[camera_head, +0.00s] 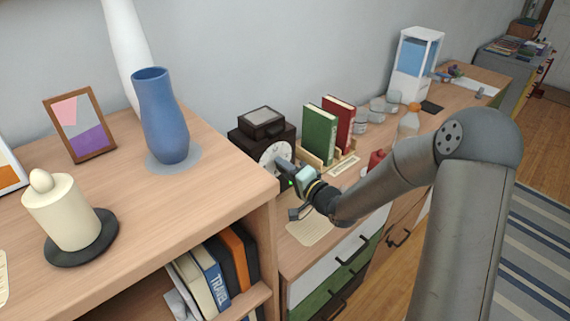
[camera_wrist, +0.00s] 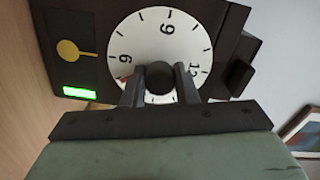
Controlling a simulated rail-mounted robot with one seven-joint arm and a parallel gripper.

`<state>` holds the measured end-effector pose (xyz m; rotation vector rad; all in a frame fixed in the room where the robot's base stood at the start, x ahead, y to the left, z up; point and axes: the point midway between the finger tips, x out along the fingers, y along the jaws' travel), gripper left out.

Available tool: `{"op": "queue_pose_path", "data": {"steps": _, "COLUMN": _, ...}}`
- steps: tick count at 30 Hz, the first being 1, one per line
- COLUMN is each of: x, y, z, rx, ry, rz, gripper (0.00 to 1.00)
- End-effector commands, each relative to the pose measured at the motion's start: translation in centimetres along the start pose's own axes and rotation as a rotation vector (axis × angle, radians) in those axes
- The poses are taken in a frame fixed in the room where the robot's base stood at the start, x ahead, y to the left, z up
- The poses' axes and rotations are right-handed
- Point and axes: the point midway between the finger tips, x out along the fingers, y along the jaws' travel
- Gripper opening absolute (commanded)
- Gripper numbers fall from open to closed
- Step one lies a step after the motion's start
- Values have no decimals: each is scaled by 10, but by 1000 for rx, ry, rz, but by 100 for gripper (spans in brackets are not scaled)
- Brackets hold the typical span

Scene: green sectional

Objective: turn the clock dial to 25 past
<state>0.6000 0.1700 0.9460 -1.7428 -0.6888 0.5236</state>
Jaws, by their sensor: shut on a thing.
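The clock (camera_head: 247,145) is a dark brown box with a white round dial, standing beyond the near cabinet's right edge. In the wrist view the white dial (camera_wrist: 150,40) appears turned, with 9 at the top, 12 at the right and 6 at the left. My gripper (camera_head: 284,165) is at the dial's front. In the wrist view my gripper (camera_wrist: 160,88) is shut on the black centre knob (camera_wrist: 160,76), one finger on each side. A small red mark shows just below the 6, partly by the left finger. The dial's lower part and any pointer are largely hidden.
A yellow disc with a stem (camera_wrist: 68,50) and a lit green panel (camera_wrist: 79,92) are on the clock's face. A small dark box (camera_head: 262,122) sits on the clock. Green (camera_head: 320,134) and red books stand to its right. A blue vase (camera_head: 164,120) stands left.

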Motion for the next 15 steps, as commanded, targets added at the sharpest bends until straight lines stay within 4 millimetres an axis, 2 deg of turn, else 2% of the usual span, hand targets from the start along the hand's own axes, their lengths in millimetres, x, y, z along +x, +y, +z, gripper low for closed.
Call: {"op": "queue_pose_path", "data": {"steps": 15, "x": 0, "y": 1, "z": 1, "rx": 63, "ry": -1, "rz": 2, "gripper": 4}}
